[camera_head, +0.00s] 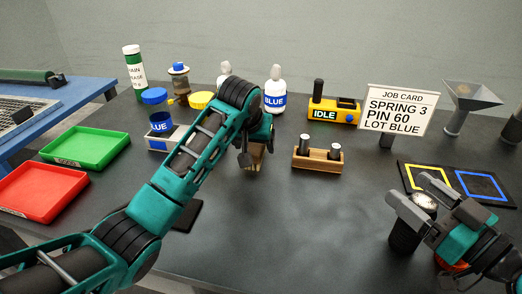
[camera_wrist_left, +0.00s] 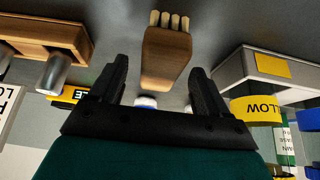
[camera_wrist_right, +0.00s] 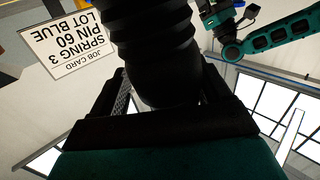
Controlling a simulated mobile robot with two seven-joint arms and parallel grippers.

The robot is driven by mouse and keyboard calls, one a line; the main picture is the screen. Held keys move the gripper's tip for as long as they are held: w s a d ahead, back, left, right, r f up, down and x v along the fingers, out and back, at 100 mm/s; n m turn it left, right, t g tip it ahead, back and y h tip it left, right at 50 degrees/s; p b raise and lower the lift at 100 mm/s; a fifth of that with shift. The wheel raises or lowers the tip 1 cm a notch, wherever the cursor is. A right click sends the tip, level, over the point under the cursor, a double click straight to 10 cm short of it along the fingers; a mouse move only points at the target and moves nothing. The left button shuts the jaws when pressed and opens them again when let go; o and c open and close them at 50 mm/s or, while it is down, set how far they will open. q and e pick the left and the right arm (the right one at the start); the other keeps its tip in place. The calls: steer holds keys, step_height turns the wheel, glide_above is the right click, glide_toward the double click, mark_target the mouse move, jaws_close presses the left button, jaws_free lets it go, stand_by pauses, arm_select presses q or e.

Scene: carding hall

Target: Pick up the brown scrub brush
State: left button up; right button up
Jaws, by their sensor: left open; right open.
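The brown scrub brush (camera_wrist_left: 167,58) has a wooden body and pale bristles. In the left wrist view it lies ahead of my left gripper (camera_wrist_left: 158,78), between the lines of its two open fingers. In the head view the brush (camera_head: 257,160) shows partly behind the left gripper (camera_head: 252,150), which points down over it. I cannot tell whether the fingers touch it. My right gripper (camera_head: 424,192) is open at the right of the table. A dark ribbed cylinder (camera_wrist_right: 150,35) shows between its fingers in the right wrist view; contact is unclear.
The job card (camera_head: 398,92), IDLE box (camera_head: 333,110) and bottles (camera_head: 274,95) stand behind. Green (camera_head: 86,132) and red (camera_head: 40,166) trays lie left. The table's middle front is clear.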

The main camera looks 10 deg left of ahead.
arm_select(q)
steer(key=shift+x, duration=1.45)
steer(key=shift+c, duration=0.2)
steer(key=c, duration=1.2)
steer(key=shift+o, duration=0.2)
step_height(320, 180, up, 10)
steer(key=shift+r, duration=0.1)
